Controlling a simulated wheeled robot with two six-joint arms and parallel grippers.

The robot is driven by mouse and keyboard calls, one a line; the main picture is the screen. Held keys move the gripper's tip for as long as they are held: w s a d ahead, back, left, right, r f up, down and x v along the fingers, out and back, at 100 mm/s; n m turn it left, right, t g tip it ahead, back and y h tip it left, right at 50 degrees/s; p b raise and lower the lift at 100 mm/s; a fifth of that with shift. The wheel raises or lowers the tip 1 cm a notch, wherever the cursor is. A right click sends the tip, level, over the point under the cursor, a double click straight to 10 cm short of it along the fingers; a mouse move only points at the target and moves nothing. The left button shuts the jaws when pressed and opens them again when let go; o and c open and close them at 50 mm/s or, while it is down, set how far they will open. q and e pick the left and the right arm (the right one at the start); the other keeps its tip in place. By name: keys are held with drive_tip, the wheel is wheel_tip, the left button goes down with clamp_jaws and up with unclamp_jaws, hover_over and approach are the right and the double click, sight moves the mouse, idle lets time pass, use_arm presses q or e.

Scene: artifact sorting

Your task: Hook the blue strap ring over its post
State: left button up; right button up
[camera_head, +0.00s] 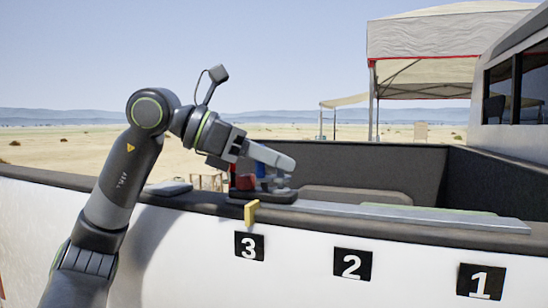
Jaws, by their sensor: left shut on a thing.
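My left gripper (279,169) reaches in from the left, over the edge of the white vehicle's side wall near the label 3. It is shut on a blue thing (262,170), which seems to be the blue strap ring. The gripper's fingers hide much of it, so its ring shape does not show. Blue also shows low beneath the fingers, just above a dark base on the wall's top. I cannot tell a post apart there, nor whether the ring is around or beside one. My right gripper is not in view.
A red thing (245,182) stands close left of the blue. A yellow piece (251,213) juts from the wall above label 3 (249,246). Labels 2 (352,264) and 1 (481,282) follow to the right. A long grey strip (420,216) lies along the wall's top.

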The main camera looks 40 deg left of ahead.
use_arm(q)
drive_tip(key=shift+f, duration=0.2)
idle(0.5)
drive_tip(key=shift+f+b, duration=0.3)
drive_tip(key=o, duration=1.1)
drive_tip(key=shift+c, duration=0.2)
drive_tip(key=shift+a, duration=0.1)
